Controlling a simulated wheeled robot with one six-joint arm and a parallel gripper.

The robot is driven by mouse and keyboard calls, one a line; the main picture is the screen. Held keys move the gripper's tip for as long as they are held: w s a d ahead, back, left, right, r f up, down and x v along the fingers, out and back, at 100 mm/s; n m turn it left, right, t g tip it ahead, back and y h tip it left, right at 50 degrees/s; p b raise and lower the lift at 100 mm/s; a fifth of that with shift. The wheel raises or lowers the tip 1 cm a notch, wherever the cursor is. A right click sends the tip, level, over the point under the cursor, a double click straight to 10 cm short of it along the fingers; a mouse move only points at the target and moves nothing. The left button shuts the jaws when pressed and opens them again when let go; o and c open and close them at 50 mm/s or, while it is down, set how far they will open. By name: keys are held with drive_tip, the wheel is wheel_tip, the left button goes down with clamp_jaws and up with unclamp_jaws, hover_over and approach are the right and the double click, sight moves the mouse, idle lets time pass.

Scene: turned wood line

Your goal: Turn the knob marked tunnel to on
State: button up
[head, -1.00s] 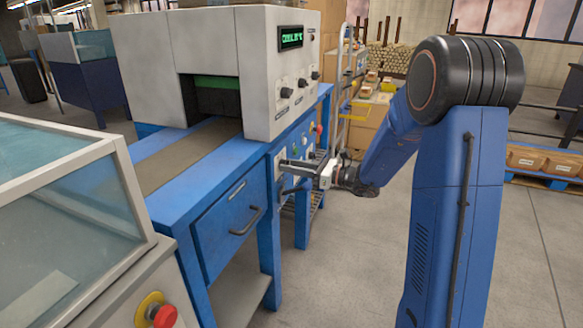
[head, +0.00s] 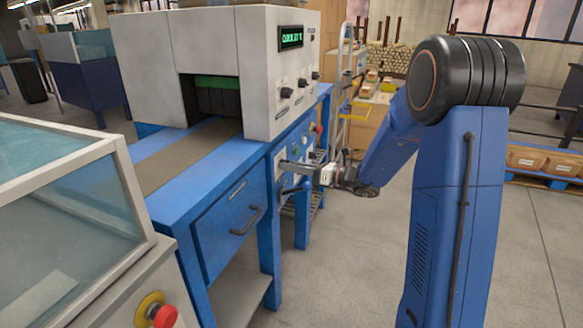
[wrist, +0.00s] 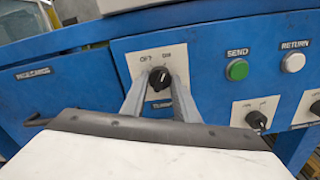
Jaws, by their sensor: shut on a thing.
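The tunnel knob (wrist: 159,80) is a black round knob on a white plate on the blue front panel, in the wrist view. The plate reads OFF at upper left and ON at upper right; the label below is partly hidden by a finger. The knob's pale mark looks tilted toward the upper right, toward ON. My gripper (wrist: 161,68) is shut on the knob, one grey finger on each side. In the head view my gripper (head: 288,166) reaches the panel below the white machine, and its fingers hide the knob.
A green SEND button (wrist: 237,69) and a white RETURN button (wrist: 293,62) sit right of the knob. A second black knob (wrist: 257,120) is at lower right. The white tunnel machine (head: 262,85) stands above. A drawer handle (head: 247,222) juts out nearby. Open floor lies right.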

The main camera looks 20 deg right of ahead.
drive_tip(key=o, duration=1.1)
drive_tip(key=shift+c, duration=0.2)
drive_tip(key=v, duration=1.7)
drive_tip(key=shift+d, duration=0.2)
drive_tip(key=shift+s, duration=0.1)
drive_tip(key=s+a+f+n+g+h, duration=0.1)
drive_tip(key=s+a+n+g+h, duration=0.3)
drive_tip(key=s+a+n+g, duration=0.9)
drive_tip(key=s+d+n+t+h, duration=0.2)
drive_tip(key=s+n+h, duration=0.3)
drive_tip(key=s+n, duration=0.3)
drive_tip(key=s+d+n+t+h, duration=0.3)
drive_tip(key=s+n+t+h, duration=0.2)
drive_tip(key=s, duration=0.7)
drive_tip(key=n, duration=0.2)
drive_tip(key=shift+d+n+h, duration=0.3)
drive_tip(key=shift+n, duration=0.1)
